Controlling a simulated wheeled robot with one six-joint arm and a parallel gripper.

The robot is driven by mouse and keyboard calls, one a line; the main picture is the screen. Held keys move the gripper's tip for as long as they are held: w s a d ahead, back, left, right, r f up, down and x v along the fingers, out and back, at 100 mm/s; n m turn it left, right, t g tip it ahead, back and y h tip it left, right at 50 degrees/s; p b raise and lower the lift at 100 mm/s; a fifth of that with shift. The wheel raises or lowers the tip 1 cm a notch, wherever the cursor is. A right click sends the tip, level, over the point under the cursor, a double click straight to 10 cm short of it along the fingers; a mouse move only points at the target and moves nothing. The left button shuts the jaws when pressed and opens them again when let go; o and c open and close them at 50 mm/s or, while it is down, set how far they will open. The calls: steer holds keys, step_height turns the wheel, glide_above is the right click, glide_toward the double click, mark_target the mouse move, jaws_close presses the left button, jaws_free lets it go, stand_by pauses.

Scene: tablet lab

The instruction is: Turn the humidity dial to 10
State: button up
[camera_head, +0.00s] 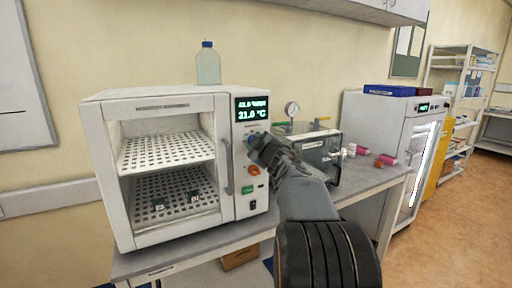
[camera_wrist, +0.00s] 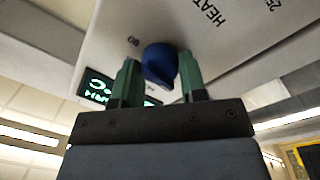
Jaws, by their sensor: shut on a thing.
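The blue dial (camera_wrist: 160,66) shows in the wrist view on the white front panel of the chamber (camera_head: 160,96), with its face between my two green fingertips. My gripper (camera_wrist: 158,72) is shut on this dial; in the head view my gripper (camera_head: 256,146) reaches the panel's right-hand strip and mostly hides the dial. The display (camera_head: 252,109) above it shows two green lines; the lower reads 31.0 °C, the upper is too small to read surely. The dial's pointer and its value cannot be made out.
An orange knob (camera_head: 253,171) sits just below my gripper on the panel. A bottle (camera_head: 208,66) stands on the chamber. A device with a gauge (camera_head: 292,109) stands close on the right, beside my arm. Pink-capped items (camera_head: 387,160) lie farther right on the bench.

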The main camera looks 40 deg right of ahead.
steer(key=shift+n, duration=0.9)
steer(key=o, duration=0.9)
steer(key=shift+b, duration=0.3)
steer(key=s, duration=0.4)
steer(key=s+a, duration=0.1)
steer(key=s, duration=0.4)
steer(key=s+a, duration=0.1)
steer(key=s, duration=0.3)
steer(key=shift+s+a+f, duration=0.2)
steer(key=shift+s+f, duration=0.1)
steer(key=shift+s, duration=0.05)
